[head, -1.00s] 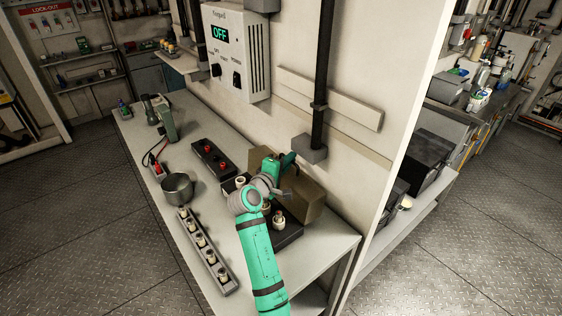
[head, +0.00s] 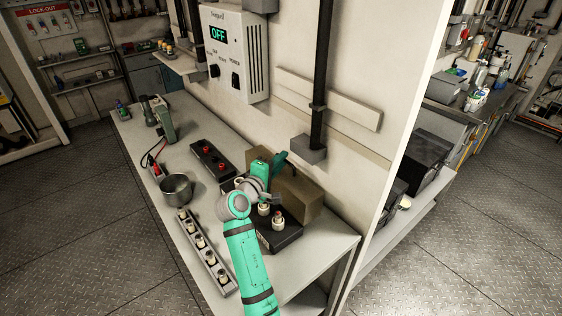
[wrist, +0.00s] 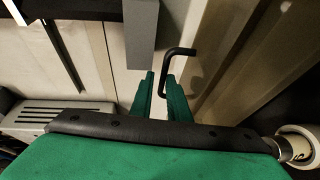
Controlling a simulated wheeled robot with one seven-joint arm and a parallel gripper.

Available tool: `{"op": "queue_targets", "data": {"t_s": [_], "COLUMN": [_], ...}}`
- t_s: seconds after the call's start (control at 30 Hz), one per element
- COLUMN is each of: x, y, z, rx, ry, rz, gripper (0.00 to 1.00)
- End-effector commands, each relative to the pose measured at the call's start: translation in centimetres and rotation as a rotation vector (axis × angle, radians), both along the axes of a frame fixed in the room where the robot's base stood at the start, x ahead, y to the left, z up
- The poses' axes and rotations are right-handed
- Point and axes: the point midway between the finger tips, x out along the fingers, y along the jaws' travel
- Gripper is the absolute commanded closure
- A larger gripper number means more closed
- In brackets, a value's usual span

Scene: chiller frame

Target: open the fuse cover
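The fuse cover (head: 298,195) is an olive-brown box at the back of the black fuse base (head: 280,241), against the wall side of the bench. White fuses (head: 278,221) on the base show uncovered in front of it. In the wrist view, a brown panel (wrist: 225,60), which looks like the cover, carries a bent black handle (wrist: 180,52). In the head view my gripper (head: 283,160) is above the cover's left end, partly hidden by my wrist.
A grey fuse strip (head: 206,252) and a metal pot (head: 175,189) lie left of the base. A black box with red buttons (head: 212,159) is behind. A grey vertical conduit box (head: 309,149) on the wall is close to my gripper. The bench's front right corner is clear.

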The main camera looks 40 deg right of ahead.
Motion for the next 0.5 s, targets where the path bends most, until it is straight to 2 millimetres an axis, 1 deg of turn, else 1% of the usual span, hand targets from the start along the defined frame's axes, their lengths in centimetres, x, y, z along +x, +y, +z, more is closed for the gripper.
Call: {"op": "queue_targets", "data": {"t_s": [0.17, 0.5], "x": [-0.5, -2.9], "y": [1.4, 7.1], "z": [0.1, 0.9], "rx": [0.0, -0.001], "ry": [-0.001, -0.001], "rz": [0.002, 0.003], "gripper": [0.85, 0.85]}}
